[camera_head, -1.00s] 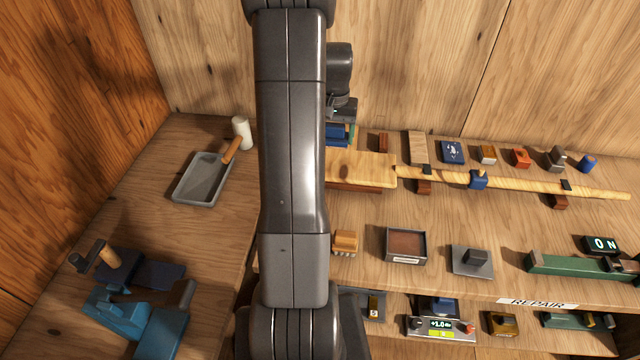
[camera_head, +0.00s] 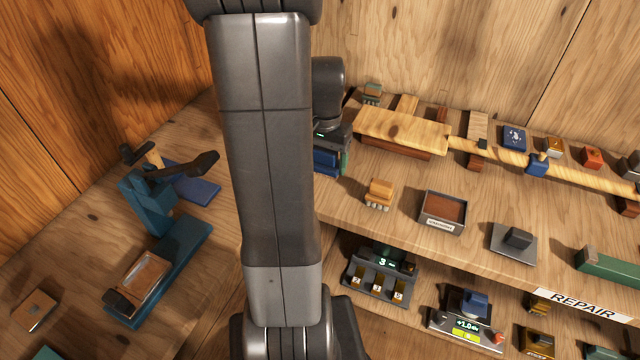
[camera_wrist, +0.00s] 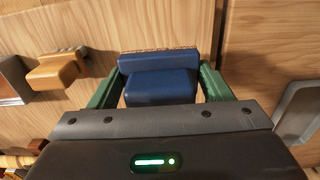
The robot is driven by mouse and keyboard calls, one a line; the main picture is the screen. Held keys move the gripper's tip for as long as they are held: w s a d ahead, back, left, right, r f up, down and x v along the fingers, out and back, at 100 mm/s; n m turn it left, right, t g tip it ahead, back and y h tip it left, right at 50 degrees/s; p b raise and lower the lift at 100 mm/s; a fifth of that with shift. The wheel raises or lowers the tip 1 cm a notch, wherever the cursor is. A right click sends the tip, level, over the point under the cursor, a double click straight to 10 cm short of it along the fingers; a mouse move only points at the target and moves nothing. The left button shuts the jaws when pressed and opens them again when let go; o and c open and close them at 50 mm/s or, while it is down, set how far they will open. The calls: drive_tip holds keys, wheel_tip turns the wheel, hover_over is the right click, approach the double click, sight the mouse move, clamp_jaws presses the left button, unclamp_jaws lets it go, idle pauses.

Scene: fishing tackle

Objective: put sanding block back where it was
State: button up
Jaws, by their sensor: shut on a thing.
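My gripper (camera_head: 331,158) is shut on the blue sanding block (camera_head: 325,163), left of the wooden board on the upper bench. In the wrist view the sanding block (camera_wrist: 160,85) sits between the green fingers, with a thin brownish strip along its far edge. Wood grain shows beyond it. I cannot tell whether the block touches the bench. My arm hides part of the bench to the left.
A wooden-backed brush (camera_head: 379,193), a grey tray with a brown inside (camera_head: 443,212) and a grey plate with a dark knob (camera_head: 514,241) line the upper bench. A lower shelf holds devices (camera_head: 381,278). A blue tool (camera_head: 160,270) stands on the left bench.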

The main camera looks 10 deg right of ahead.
sight(325, 150)
drive_tip(key=shift+f, duration=3)
drive_tip(key=shift+f, duration=0.15)
drive_tip(key=o, duration=0.9)
drive_tip(key=shift+o, duration=0.2)
wheel_tip(325, 150, up, 12)
drive_tip(key=shift+r, duration=0.15)
